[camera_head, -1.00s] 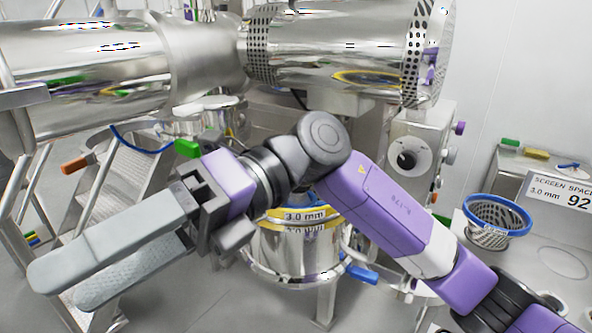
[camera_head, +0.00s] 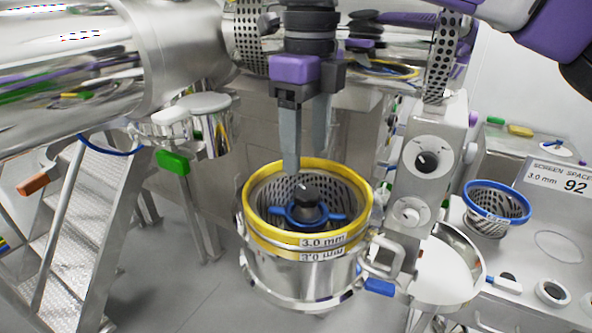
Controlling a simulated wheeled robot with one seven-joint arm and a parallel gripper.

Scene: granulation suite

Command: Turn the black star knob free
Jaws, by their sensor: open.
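The black star knob (camera_head: 307,195) sits at the centre of a blue winged piece (camera_head: 287,213) inside a perforated screen basket with a yellow rim (camera_head: 250,190). The basket is seated in a steel housing (camera_head: 290,275) and carries a "3.0 mm" label. My gripper (camera_head: 306,160) points down above the basket, its two grey fingers apart and empty. The left fingertip is just above and to the left of the knob in the picture. I cannot tell whether either finger touches anything. The knob's far side and lower part are hidden.
A blue-rimmed screen basket (camera_head: 497,205) stands on the right bench beside a "SCREEN SPACER 3.0 mm 92" sign (camera_head: 560,178). A control post with dials (camera_head: 425,160) stands right of the housing. Steel steps (camera_head: 75,225) are at left, and large steel drums fill the back.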

